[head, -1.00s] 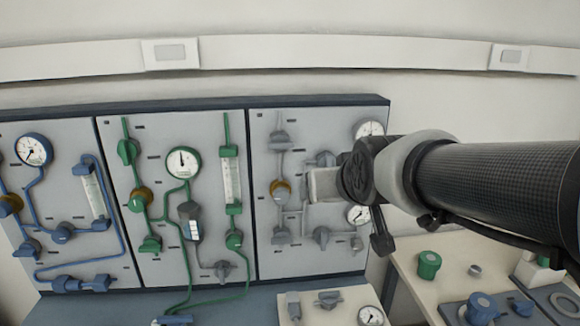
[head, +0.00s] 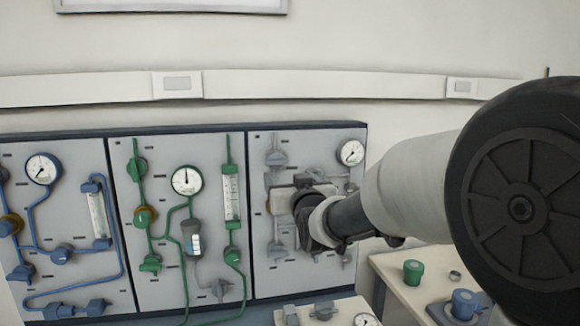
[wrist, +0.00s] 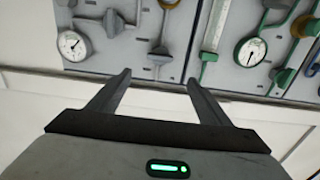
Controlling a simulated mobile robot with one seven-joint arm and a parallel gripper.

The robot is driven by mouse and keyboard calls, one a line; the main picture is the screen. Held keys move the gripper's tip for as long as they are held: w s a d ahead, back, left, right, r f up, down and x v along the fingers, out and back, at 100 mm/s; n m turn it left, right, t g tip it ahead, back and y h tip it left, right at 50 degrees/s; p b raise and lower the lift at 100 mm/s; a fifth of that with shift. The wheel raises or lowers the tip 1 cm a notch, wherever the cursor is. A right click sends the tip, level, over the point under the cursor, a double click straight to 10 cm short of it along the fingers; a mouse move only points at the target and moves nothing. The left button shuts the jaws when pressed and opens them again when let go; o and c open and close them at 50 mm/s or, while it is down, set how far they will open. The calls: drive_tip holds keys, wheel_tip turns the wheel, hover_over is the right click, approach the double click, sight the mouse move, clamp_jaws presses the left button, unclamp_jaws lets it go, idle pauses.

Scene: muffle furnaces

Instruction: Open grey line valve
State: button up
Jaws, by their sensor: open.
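The grey line runs on the right-hand panel (head: 262,280), with several grey knobs. An upper grey valve knob (head: 276,158) shows in the head view; it also appears in the wrist view (wrist: 160,52), where the panel is upside down. A lower grey valve (head: 276,248) sits at the panel's lower left. My gripper (wrist: 158,78) is open and empty. In the wrist view the upper knob appears between and beyond its fingertips, with no contact visible. In the head view my gripper and wrist hide the middle of the grey panel.
A green-line panel (head: 155,290) and a blue-line panel (head: 75,155) stand to the left. A grey-line gauge (head: 350,152) is right of the upper knob. A bench (head: 400,272) at the lower right holds a green knob (head: 413,271) and a blue knob (head: 465,304).

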sight(277, 163)
drive_tip(key=p+x, duration=0.2)
drive_tip(key=x, duration=1.3)
drive_tip(key=shift+w+f, duration=0.1)
drive_tip(key=shift+c, duration=0.2)
drive_tip(key=c, duration=1)
